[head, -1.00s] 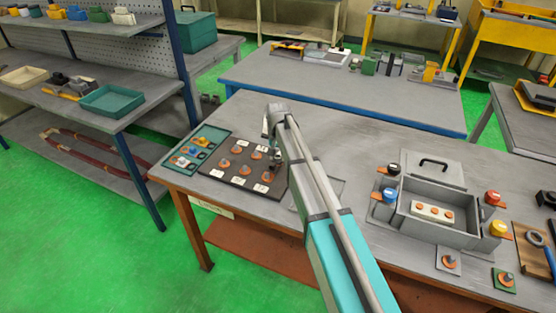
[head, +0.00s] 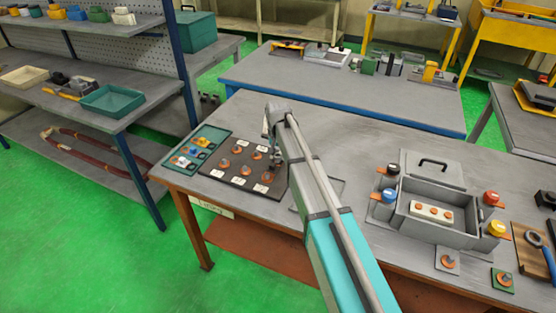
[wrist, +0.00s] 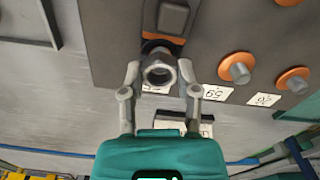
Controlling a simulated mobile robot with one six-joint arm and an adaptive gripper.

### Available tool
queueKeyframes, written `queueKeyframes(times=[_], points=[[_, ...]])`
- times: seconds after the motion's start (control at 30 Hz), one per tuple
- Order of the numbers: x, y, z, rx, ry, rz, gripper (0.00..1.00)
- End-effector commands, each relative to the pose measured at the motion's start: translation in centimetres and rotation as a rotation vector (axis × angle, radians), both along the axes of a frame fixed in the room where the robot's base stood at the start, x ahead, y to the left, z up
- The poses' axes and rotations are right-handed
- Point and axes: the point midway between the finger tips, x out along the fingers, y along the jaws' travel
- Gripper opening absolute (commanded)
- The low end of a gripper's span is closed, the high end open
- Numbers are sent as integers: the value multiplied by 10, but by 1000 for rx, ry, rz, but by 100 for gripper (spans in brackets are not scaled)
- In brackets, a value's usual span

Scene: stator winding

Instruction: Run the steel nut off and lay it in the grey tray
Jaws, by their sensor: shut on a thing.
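The steel nut (wrist: 159,68) is between the two fingertips of my gripper (wrist: 160,72) in the wrist view, with its round opening towards the camera. My gripper is shut on it from both sides. An orange disc (wrist: 160,43) shows just behind the nut on the dark board. I cannot tell whether a stud is still inside the nut. In the head view my gripper (head: 272,150) is over the right part of the board (head: 215,168). The grey tray (head: 337,190) lies flat on the bench, right of the board and partly hidden by my arm; its dark rim (wrist: 52,25) shows at left in the wrist view.
Other orange discs with steel studs (wrist: 240,72) and white number labels (wrist: 213,93) stand beside the nut. A teal tray (head: 207,138) of small parts borders the board on the left. A grey open box (head: 435,225) with coloured-capped posts stands further right. The bench behind the board is clear.

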Motion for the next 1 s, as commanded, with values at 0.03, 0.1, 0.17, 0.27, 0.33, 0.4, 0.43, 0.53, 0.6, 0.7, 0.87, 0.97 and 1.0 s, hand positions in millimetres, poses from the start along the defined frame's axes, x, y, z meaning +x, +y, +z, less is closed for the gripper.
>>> queueKeyframes(times=[0.03, 0.1, 0.17, 0.27, 0.33, 0.4, 0.43, 0.53, 0.6, 0.7, 0.87, 0.97, 1.0], points=[[0, 0, 2, 0, 0, 0, 0], [0, 0, 4, 0, 0, 0, 0], [0, 0, 7, 0, 0, 0, 0], [0, 0, 12, 0, 0, 0, 0], [0, 0, 15, 0, 0, 0, 0], [0, 0, 18, 0, 0, 0, 0], [0, 0, 19, 0, 0, 0, 0], [0, 0, 23, 0, 0, 0, 0], [0, 0, 26, 0, 0, 0, 0], [0, 0, 30, 0, 0, 0, 0], [0, 0, 37, 0, 0, 0, 0], [0, 0, 41, 0, 0, 0, 0], [0, 0, 43, 0, 0, 0, 0]])
